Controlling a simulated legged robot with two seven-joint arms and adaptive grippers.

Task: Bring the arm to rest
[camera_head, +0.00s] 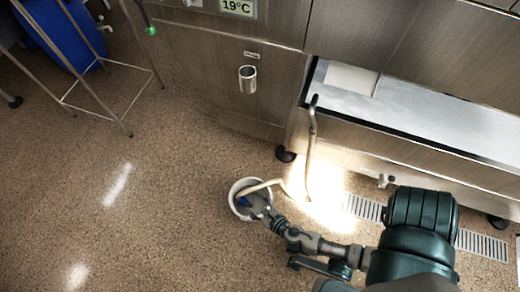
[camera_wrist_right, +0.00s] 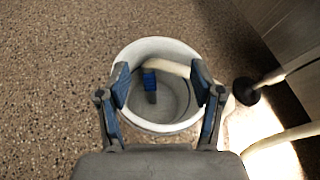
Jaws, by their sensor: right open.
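My right arm reaches across the floor from the lower right in the head view. Its right gripper (camera_head: 258,208) is at a white round bucket (camera_head: 234,187) on the floor. In the wrist view the right gripper (camera_wrist_right: 160,84) is open, its two blue-padded fingers apart and overlapping the left and right sides of the bucket (camera_wrist_right: 158,47); whether they touch it I cannot tell. A beige object with a blue part (camera_wrist_right: 150,80) lies inside the bucket, between the fingers in the picture and apparently not gripped. My left gripper is not in view.
A steel cabinet and trough (camera_head: 400,145) stand along the back right, with a beige hose (camera_head: 311,135) hanging from the trough. A floor drain grate (camera_head: 363,207) lies near my arm. A metal frame (camera_head: 100,105) and blue bin (camera_head: 62,35) stand upper left. The left floor is clear.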

